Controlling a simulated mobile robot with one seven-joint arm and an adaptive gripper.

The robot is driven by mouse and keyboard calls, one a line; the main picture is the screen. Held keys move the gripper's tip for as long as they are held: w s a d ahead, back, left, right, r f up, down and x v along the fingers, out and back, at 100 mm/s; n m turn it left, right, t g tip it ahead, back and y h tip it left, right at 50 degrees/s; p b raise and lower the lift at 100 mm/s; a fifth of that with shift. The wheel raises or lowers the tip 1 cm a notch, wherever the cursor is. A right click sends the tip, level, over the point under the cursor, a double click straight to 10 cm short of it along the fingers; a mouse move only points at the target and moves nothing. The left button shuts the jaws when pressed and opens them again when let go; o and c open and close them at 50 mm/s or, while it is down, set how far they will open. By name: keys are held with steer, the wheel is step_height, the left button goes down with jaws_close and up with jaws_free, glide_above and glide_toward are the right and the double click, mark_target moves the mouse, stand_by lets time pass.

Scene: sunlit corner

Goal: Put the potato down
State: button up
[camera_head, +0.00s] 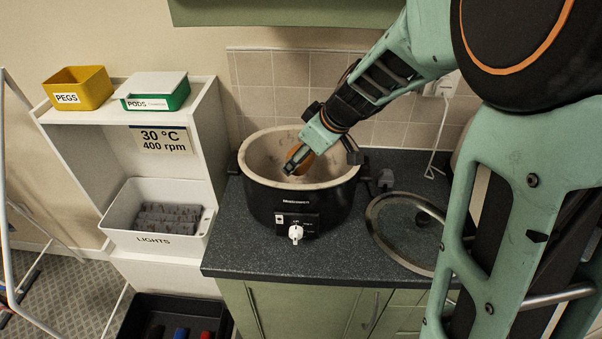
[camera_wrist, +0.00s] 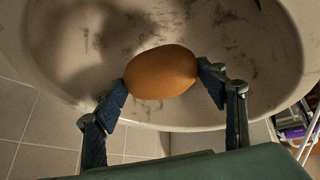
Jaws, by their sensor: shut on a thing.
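The potato (camera_wrist: 160,72) is brown and oval. My gripper (camera_wrist: 162,84) is shut on it, one finger at each end, as the wrist view shows. In the head view my gripper (camera_head: 297,160) reaches down into the open slow cooker (camera_head: 295,205), with part of the potato (camera_head: 305,166) showing behind a finger. The cooker is black with a pale, stained inner pot (camera_wrist: 255,55). The potato is inside or just at the pot's mouth; I cannot tell whether it touches the bottom.
The glass lid (camera_head: 400,235) lies on the dark counter (camera_head: 250,262) right of the cooker. A white shelf at left holds a yellow PEGS box (camera_head: 78,88), a green PODS box (camera_head: 155,92) and a white LIGHTS bin (camera_head: 155,238). A tiled wall (camera_head: 290,75) stands close behind.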

steer(key=shift+f+b, duration=1.5)
steer(key=shift+f, duration=0.75)
steer(key=shift+f, duration=0.15)
steer(key=o, duration=1.1)
steer(key=shift+c, duration=0.2)
steer(key=shift+r, duration=0.3)
steer(key=p+v, duration=0.4)
steer(key=v, duration=0.8)
steer(key=shift+f, duration=0.15)
